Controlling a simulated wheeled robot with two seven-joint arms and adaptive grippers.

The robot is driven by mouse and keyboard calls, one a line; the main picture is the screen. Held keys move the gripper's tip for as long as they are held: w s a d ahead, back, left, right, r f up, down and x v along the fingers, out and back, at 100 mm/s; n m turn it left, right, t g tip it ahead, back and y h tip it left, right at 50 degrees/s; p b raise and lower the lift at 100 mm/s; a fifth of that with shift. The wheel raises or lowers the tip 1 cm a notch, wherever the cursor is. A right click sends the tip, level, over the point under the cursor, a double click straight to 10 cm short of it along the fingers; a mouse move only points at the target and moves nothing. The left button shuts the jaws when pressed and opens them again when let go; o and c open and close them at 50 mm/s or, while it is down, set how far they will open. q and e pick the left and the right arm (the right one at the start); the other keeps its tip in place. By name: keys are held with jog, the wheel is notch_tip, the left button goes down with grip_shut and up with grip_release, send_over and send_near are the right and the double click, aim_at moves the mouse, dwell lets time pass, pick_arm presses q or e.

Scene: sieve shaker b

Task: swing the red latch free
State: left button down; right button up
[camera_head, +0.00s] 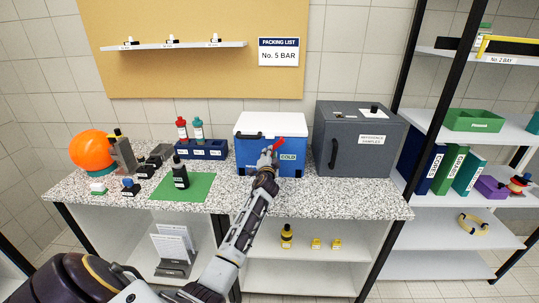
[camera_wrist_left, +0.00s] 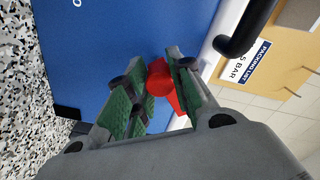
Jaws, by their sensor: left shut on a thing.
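The red latch (camera_head: 279,144) is on the front of the blue cooler box (camera_head: 248,160) with the white lid (camera_head: 270,124). In the head view its red end sticks up and to the right above my gripper, tilted. My left gripper (camera_head: 267,156) reaches the cooler front from below. In the left wrist view, the green-padded fingers of my left gripper (camera_wrist_left: 155,92) are shut on the red latch (camera_wrist_left: 160,80), and they hide part of it. The blue cooler wall (camera_wrist_left: 110,40) lies right behind. My right gripper is not in view.
A dark grey cabinet (camera_head: 359,139) stands close to the right of the cooler. The speckled counter (camera_head: 330,197) is clear in front of the cabinet.

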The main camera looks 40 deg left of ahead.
pick_arm(q)
jog(key=shift+r+m, duration=0.1)
jog(key=shift+m, duration=0.9)
jog(key=m+p, duration=0.2)
jog(key=m, duration=0.2)
jog(key=shift+d+m+p, duration=0.1)
jog(key=shift+m+p, duration=0.25)
jog(key=shift+m, duration=0.95)
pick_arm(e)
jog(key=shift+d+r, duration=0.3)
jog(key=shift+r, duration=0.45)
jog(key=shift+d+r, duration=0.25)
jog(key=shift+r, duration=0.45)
pick_arm(q)
jog(key=shift+f, duration=0.2)
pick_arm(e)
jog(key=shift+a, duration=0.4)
